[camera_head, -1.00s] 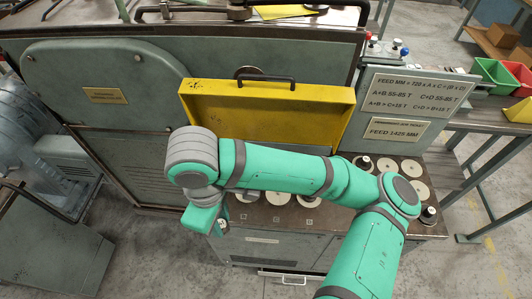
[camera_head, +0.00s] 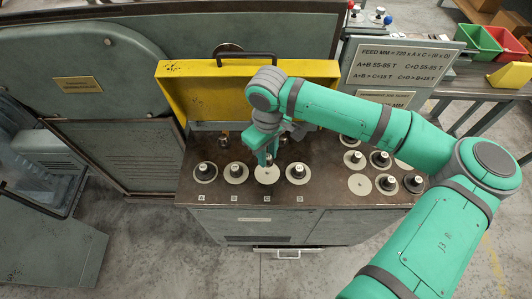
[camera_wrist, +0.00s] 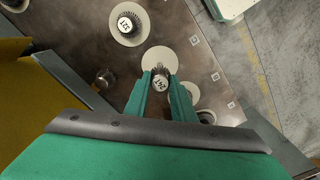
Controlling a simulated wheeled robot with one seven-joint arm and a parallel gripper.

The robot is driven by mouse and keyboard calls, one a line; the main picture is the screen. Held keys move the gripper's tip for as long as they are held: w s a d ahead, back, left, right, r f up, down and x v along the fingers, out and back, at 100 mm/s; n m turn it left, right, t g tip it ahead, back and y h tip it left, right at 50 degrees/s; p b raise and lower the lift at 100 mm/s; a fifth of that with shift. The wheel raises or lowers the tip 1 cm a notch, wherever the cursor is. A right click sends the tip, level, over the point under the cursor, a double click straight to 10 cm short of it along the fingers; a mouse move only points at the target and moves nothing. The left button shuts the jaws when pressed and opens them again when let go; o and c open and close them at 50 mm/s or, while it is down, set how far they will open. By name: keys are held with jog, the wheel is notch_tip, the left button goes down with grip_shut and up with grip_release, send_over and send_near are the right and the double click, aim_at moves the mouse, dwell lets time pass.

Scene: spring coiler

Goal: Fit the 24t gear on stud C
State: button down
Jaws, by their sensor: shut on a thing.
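The small grey 24t gear (camera_wrist: 161,82) has a pale top with an upside-down mark that looks like 24T. My gripper (camera_wrist: 162,88) is shut on it, one finger on each side. In the head view my gripper (camera_head: 267,160) points down above the round pale pad of stud C (camera_head: 267,176), third along the bench front. The pad also shows in the wrist view (camera_wrist: 160,57), partly behind the held gear. Stud C itself is not visible, and I cannot tell whether the gear touches it.
Gears stand on the pads to either side: stud A (camera_head: 205,171), stud B (camera_head: 236,171) and stud D (camera_head: 298,172). Short posts (camera_head: 224,138) stand behind the row. A yellow cover (camera_head: 205,95) rises at the back. Several spare gears (camera_head: 380,160) sit at the right.

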aim_at(267, 172)
jog(key=shift+f, duration=2.75)
jog(key=shift+f, duration=0.55)
jog(key=c, duration=1.4)
grip_release()
notch_tip(267, 172, up, 24)
jog(key=shift+f, duration=0.15)
dwell(0.3)
